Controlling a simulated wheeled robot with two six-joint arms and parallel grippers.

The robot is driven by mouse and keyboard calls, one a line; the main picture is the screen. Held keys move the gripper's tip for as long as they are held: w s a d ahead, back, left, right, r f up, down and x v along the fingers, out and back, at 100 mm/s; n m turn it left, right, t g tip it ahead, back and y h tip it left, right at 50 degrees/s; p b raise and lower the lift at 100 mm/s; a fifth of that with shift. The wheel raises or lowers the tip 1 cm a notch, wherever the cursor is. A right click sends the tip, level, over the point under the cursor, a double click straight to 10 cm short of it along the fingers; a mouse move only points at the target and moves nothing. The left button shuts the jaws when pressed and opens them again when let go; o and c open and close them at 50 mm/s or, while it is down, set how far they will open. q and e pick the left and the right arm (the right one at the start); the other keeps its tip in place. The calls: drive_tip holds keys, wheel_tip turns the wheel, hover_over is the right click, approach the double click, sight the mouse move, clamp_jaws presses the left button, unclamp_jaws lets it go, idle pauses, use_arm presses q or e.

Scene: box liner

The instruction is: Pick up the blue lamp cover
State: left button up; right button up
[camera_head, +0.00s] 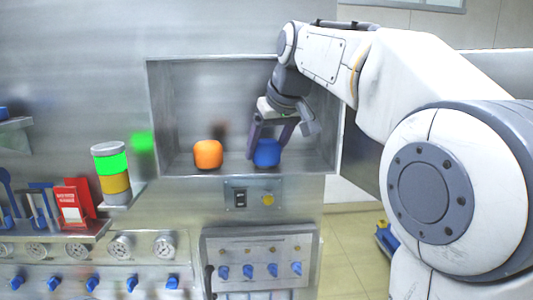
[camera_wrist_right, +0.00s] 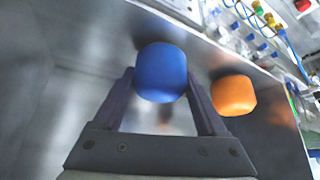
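The blue lamp cover (camera_head: 267,153) is a rounded block standing on the floor of a metal recess, toward its right side. My right gripper (camera_head: 270,126) reaches into the recess from above right, with its fingers spread at the cover. In the right wrist view, the blue lamp cover (camera_wrist_right: 161,72) sits between the tips of the right gripper (camera_wrist_right: 161,78), one finger on each side. The fingers look wide apart; I cannot tell whether they touch the cover. My left gripper is in neither view.
An orange cover (camera_head: 208,154) stands left of the blue one, close to the right gripper's finger in the wrist view. The recess walls (camera_head: 330,120) enclose the arm's end. Left of the recess is a green and yellow cylinder (camera_head: 112,172). A switch panel (camera_head: 253,193) lies below.

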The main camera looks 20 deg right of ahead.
drive_tip(key=shift+c, duration=1)
drive_tip(key=shift+r, duration=0.2)
